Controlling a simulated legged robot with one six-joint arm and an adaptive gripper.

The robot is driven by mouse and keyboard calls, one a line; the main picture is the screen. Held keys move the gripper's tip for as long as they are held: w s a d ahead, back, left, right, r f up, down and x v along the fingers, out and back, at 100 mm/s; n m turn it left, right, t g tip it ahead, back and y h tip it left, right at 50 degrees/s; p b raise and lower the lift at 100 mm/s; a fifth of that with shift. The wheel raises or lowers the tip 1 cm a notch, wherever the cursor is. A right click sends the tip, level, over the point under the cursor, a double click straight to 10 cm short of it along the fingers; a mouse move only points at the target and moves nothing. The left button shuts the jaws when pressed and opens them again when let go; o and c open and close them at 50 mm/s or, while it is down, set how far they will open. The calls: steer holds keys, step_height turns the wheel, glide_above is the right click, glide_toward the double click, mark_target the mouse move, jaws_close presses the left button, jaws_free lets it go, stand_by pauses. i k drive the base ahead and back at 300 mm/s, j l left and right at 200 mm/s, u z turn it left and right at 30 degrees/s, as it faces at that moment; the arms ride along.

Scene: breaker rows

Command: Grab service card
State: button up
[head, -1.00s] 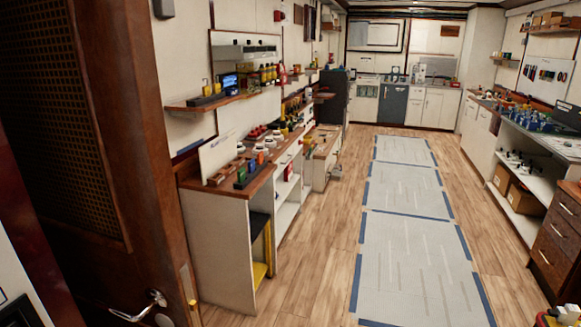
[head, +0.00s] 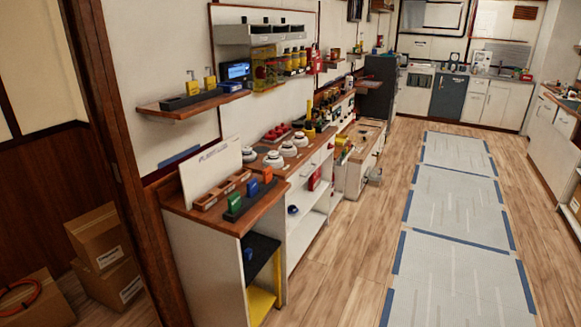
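I cannot make out the service card for certain. A white sign or card (head: 211,172) with a line of print leans upright at the back of the near wooden counter (head: 177,191). It is too small to read. In front of it are a wooden holder (head: 222,189) and a dark strip (head: 250,199) bearing green, blue and orange pieces. My gripper is not in view.
A wall shelf (head: 193,103) holds yellow padlock-like items and a small screen (head: 236,71). White round devices (head: 288,149) stand farther along the counter. Cardboard boxes (head: 97,236) sit left beyond the door frame. The floor with pale mats (head: 455,270) is clear.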

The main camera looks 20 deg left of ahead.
mark_target(268, 172)
steer(key=i+l+u, duration=0.25)
steer(key=i, duration=1.15)
steer(key=i+j+u, duration=0.1)
steer(key=i+u, duration=0.7)
steer(key=i+l+u, duration=0.25)
steer(key=i+u, duration=0.15)
steer(key=i, duration=0.15)
steer(key=i+u, duration=0.5)
steer(key=i+l+u, duration=0.15)
steer(key=i+u, duration=0.15)
steer(key=u, duration=0.15)
